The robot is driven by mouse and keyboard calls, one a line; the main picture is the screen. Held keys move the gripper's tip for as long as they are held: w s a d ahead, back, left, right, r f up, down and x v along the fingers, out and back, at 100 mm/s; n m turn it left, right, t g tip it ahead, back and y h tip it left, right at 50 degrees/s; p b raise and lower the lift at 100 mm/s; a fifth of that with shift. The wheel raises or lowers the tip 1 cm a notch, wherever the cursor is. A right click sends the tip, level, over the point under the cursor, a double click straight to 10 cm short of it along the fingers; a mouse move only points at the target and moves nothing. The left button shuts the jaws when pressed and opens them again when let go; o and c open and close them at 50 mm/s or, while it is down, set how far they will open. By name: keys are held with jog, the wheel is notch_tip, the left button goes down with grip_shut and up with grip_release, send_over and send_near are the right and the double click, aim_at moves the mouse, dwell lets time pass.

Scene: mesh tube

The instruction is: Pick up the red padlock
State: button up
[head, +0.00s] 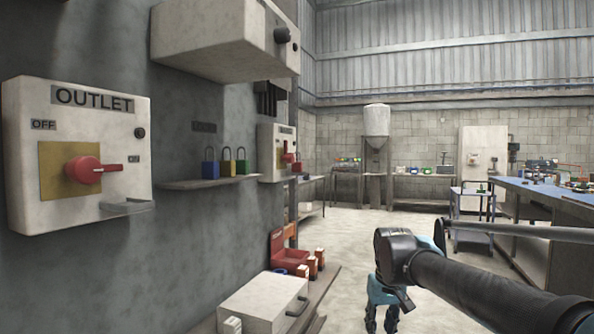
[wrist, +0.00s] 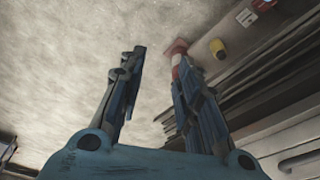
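I cannot make out a red padlock for certain in either view. My gripper (head: 381,318) hangs low at the bottom right of the centre, well away from that shelf. In the wrist view my gripper (wrist: 158,55) has its fingers apart with nothing between them. A small red object (wrist: 176,47) shows beyond the right fingertip, partly hidden by it; I cannot tell what it is.
An OUTLET switch box (head: 75,155) with a red handle juts from the left wall. A pale case (head: 263,304) and a red holder (head: 288,256) stand low beside the wall. A blue-topped workbench (head: 545,190) is at right. The floor between is mostly clear.

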jog(key=w+a+r+n+y, duration=0.1)
jog(key=w+a+r+n, duration=0.1)
jog(key=w+r, duration=0.7)
jog(key=w+a+r+n+y, duration=0.1)
jog(key=w+a+r+n, duration=0.2)
jog(key=r, duration=1)
jog(key=w+a+r+n, duration=0.1)
jog(key=w+a+r, duration=0.1)
jog(key=w+r, duration=0.75)
jog(key=n+y, duration=0.3)
jog(key=n, duration=0.4)
send_near(299, 162)
jog(key=x, duration=0.2)
jog(key=w+x, duration=0.1)
jog(key=x, duration=0.2)
jog(key=shift+d+r, duration=0.1)
jog(key=shift+x, duration=2.6)
jog(key=shift+w+r, duration=0.1)
grip_shut()
